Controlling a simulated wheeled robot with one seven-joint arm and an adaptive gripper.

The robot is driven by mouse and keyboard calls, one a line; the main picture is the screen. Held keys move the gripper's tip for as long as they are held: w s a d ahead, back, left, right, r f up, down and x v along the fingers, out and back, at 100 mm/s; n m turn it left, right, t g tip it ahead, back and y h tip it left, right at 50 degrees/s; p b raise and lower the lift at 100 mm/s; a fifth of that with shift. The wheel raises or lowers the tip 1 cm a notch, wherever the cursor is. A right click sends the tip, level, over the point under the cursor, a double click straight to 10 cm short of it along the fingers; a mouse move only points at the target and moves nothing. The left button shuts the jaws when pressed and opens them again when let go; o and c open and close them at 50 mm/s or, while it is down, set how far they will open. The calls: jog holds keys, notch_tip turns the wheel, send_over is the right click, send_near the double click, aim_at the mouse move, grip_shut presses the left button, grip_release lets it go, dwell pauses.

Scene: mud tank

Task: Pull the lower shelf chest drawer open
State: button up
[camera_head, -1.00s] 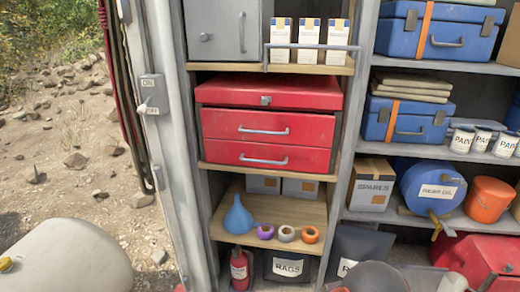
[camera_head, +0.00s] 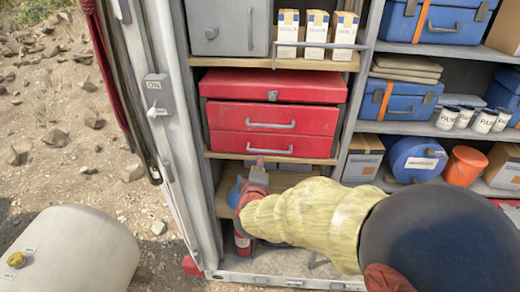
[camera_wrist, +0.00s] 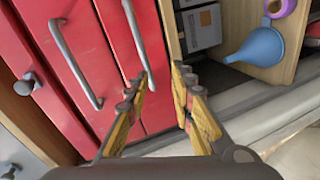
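The red shelf chest (camera_head: 272,88) stands on a middle shelf, its lid and both drawers shut. The lower drawer (camera_head: 300,146) has a grey bar handle (camera_head: 270,151); in the wrist view this handle (camera_wrist: 135,35) runs lengthwise towards my gripper. The upper drawer handle (camera_wrist: 75,62) is to its left. My gripper (camera_wrist: 160,80) is open, with nothing held. The handle's near end shows between the fingertips, close to the left finger; contact cannot be told. In the head view my gripper (camera_head: 257,168) is just below the lower handle, partly hidden by my arm.
A wooden shelf (camera_wrist: 265,62) with a blue funnel (camera_wrist: 258,48) and grey boxes (camera_wrist: 198,25) lies below the chest. White cartons (camera_head: 316,33) stand above it. A grey post (camera_head: 352,95) is on the right and a door frame (camera_head: 160,90) on the left.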

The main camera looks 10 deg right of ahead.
aim_at(265, 151)
jog(key=w+d, duration=0.1)
jog(key=w, duration=0.1)
jog(key=w+d+n, duration=0.1)
jog(key=w, duration=0.1)
jog(key=w+d+n, duration=0.1)
jog(key=w, duration=0.2)
jog(key=shift+w+d+h, duration=0.1)
jog(key=shift+d+h, duration=0.2)
jog(key=shift+d, duration=0.05)
jog(key=c, duration=0.3)
grip_shut()
dwell(0.6)
